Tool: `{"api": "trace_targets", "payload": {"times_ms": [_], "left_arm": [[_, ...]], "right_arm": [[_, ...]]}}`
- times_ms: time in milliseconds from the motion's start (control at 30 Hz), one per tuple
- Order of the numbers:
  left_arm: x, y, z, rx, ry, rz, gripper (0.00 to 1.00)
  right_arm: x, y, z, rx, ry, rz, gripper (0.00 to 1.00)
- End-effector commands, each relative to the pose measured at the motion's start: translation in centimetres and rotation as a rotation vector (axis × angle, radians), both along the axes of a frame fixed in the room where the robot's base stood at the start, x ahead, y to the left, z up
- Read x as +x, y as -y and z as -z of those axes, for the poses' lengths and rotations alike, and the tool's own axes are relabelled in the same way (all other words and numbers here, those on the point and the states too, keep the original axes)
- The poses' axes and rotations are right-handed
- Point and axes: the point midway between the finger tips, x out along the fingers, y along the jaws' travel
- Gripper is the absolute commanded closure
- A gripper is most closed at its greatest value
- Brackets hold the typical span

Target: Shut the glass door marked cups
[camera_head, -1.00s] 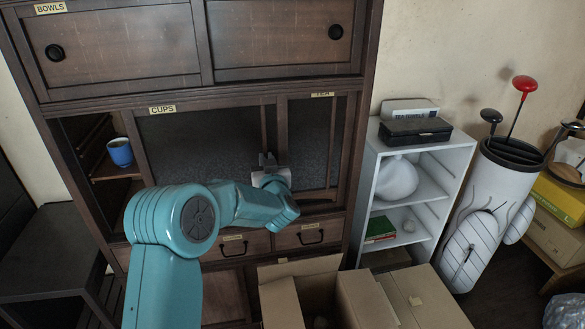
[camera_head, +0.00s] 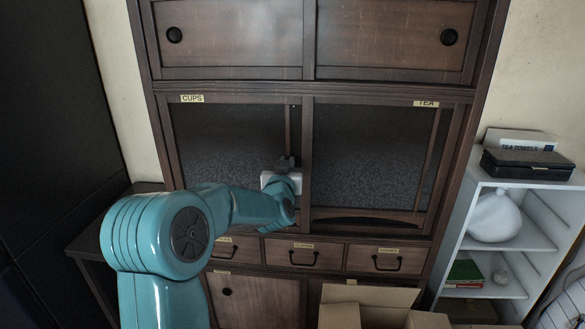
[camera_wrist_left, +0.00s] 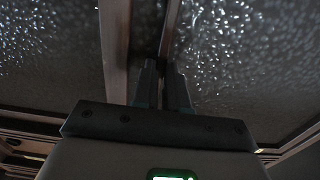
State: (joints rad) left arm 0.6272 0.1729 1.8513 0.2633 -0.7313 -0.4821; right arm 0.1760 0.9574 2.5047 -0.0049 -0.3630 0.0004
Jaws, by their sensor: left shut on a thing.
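The glass door marked cups (camera_head: 225,140) is the left textured-glass panel in the dark wooden cabinet, with its CUPS label (camera_head: 192,99) above. It spans the left half of the opening, with no gap seen at its left edge. My left gripper (camera_head: 287,163) is at the door's right-hand upright and is shut on it. In the left wrist view, the fingers (camera_wrist_left: 163,82) close by a vertical strip between two glass surfaces; the exact contact is dark. My forearm hides the door's lower part. My right gripper is not in view.
The glass panel marked tea (camera_head: 370,150) fills the right half. Drawers (camera_head: 305,254) with dark handles sit below. An open cardboard box (camera_head: 370,300) stands low in front, right of my arm. A white shelf (camera_head: 515,205) stands at the right.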

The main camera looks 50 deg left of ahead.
Motion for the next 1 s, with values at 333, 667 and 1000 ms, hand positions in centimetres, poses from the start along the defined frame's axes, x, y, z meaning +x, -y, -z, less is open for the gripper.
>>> {"api": "trace_targets", "payload": {"times_ms": [333, 667, 1000], "left_arm": [[-0.3, -0.3, 0.0, 0.001, -0.001, -0.010, 0.62], [-0.4, 0.2, 0.0, 0.002, -0.001, -0.005, 0.62], [-5.5, 5.9, -0.1, 0.003, 0.001, -0.005, 0.62]], "right_arm": [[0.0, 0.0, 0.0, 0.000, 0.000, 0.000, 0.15], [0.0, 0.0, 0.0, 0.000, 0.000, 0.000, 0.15], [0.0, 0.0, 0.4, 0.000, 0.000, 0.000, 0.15]]}}
